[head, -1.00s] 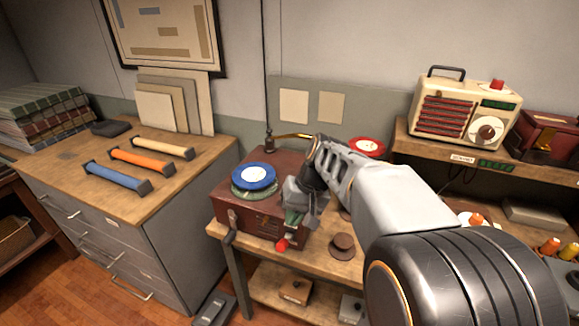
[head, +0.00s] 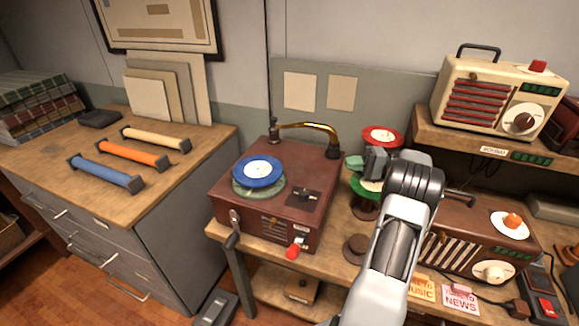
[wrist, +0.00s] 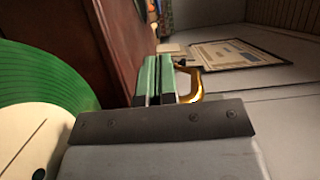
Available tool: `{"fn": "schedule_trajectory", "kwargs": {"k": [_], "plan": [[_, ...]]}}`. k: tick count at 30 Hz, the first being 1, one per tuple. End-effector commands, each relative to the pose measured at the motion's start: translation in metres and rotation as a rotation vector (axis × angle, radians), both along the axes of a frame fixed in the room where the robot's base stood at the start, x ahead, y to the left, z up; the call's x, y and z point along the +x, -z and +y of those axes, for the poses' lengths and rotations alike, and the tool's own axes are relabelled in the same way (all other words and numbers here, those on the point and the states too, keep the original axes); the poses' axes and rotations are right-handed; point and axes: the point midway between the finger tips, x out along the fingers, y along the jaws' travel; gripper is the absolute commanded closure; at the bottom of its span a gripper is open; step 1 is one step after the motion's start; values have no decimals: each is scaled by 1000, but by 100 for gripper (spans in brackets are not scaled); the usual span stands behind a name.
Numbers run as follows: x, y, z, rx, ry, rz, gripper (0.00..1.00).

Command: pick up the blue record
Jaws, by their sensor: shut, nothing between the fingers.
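The blue record (head: 258,171) with a white label lies on the green turntable of the brown record player (head: 313,224). My gripper (head: 352,163) is to the right of the player in the head view, beside a red record and a green record. Its green fingers are shut and empty in the wrist view (wrist: 157,75). The blue record does not show in the wrist view, where the green record (wrist: 38,115) fills the left side.
A gold tonearm (head: 310,126) stands at the back of the player. A red record (head: 381,135) is behind my gripper. A radio (head: 480,235) stands on the right, with a cream radio (head: 495,97) on the shelf above. Handled bars lie on the left cabinet.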

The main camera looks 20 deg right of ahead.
Motion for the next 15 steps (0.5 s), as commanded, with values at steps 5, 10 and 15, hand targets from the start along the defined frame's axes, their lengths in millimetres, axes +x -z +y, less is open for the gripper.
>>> {"fn": "schedule_trajectory", "kwargs": {"k": [5, 10, 15], "plan": [[7, 9, 20, -1, -2, -1, 100], [23, -2, 57, 2, -4, 3, 100], [39, -3, 92, 1, -6, 4, 100]]}}
